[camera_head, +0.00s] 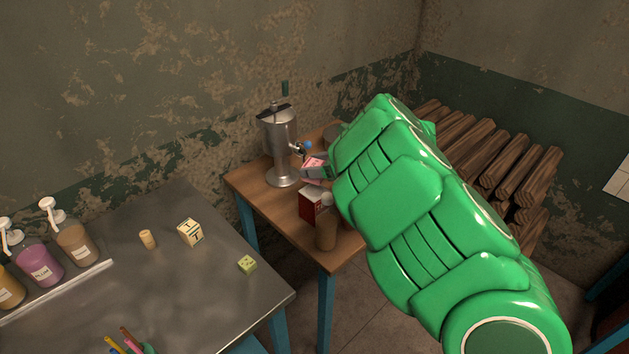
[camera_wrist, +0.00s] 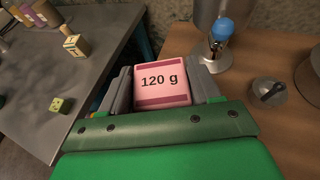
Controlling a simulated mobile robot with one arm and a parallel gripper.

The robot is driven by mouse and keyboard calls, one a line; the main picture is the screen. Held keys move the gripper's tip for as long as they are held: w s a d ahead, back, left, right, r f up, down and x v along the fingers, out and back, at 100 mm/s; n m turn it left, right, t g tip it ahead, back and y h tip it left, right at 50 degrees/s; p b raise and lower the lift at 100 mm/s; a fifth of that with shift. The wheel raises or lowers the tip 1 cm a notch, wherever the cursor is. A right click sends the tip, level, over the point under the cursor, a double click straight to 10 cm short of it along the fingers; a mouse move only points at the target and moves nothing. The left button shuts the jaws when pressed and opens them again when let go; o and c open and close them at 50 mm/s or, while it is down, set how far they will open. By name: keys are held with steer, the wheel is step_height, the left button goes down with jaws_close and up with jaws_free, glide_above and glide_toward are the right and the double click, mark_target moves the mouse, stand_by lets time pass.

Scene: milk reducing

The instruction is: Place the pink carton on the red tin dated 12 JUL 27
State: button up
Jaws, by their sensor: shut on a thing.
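The pink carton (camera_head: 313,162) is in my gripper (camera_head: 316,172), above the small wooden table. In the wrist view the carton (camera_wrist: 162,97) shows a pale face marked "120 g", with darker pink bands. My gripper (camera_wrist: 164,88) is shut on it, with a grey finger on either side. A red tin (camera_head: 307,204) with a pale top stands on the table, just below the carton in the head view. No date on it is readable. I cannot tell whether carton and tin touch. The tin is hidden in the wrist view.
A metal urn (camera_head: 281,140) with a blue-knobbed tap (camera_wrist: 222,29) stands close behind the carton. A brown bottle-like thing (camera_head: 326,232) stands near the table's front. A grey lidded thing (camera_wrist: 268,91) is to the right. A metal counter (camera_head: 190,285) is at the left.

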steer(key=shift+f, duration=2.3)
steer(key=shift+f, duration=0.1)
steer(key=o, duration=1.1)
steer(key=shift+d+r, duration=0.2)
steer(key=shift+d, duration=0.05)
steer(key=v, duration=1.1)
steer(key=shift+s+d, duration=0.2)
